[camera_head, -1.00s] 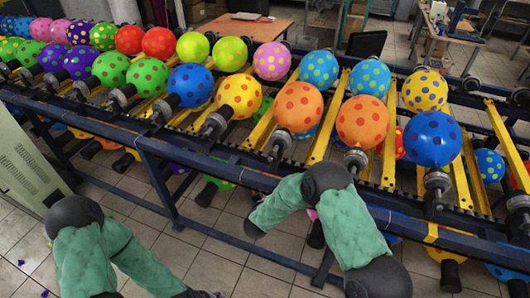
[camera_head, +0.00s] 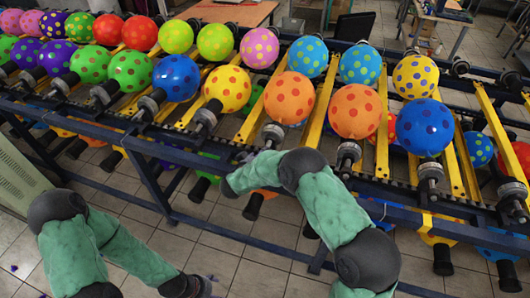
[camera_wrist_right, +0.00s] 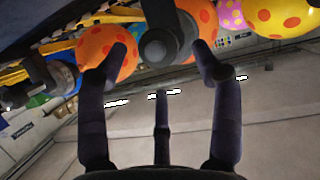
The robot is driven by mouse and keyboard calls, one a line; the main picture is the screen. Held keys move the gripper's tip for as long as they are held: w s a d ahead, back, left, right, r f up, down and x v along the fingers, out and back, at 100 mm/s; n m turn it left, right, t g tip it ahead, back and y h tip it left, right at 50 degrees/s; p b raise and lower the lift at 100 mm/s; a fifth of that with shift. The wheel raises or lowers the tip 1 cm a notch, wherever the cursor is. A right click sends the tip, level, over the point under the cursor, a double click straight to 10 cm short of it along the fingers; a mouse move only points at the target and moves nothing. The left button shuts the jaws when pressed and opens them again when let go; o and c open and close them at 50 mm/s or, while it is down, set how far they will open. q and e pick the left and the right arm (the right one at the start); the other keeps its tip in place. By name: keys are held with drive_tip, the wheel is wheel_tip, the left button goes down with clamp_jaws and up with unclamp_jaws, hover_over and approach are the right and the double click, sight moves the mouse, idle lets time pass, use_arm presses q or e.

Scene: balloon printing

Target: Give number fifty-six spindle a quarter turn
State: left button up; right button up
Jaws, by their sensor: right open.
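A row of spindles carries dotted balloons along the blue machine rail. I cannot read any spindle's number. In the right wrist view, a dark spindle with a round end (camera_wrist_right: 155,45) lies between the spread fingers of my right gripper (camera_wrist_right: 160,52). The gripper is open, and I see no clear contact with the spindle. In the head view my right arm reaches left to the rail, below an orange balloon (camera_head: 289,98) and a yellow balloon (camera_head: 228,90). Its fingers are mostly hidden there. My left gripper (camera_head: 203,287) is low by the floor, its fingers unclear.
Neighbouring spindles hold a blue balloon (camera_head: 176,78) and a second orange balloon (camera_head: 355,111), close on both sides. The blue rail (camera_head: 270,247) runs across in front. A pale cabinet (camera_head: 18,180) stands at left. Floor tiles between my arms are clear.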

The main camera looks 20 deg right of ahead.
sight(271, 138)
drive_tip(key=b+x, duration=0.1)
drive_tip(key=x, duration=0.5)
drive_tip(key=c, duration=1.1)
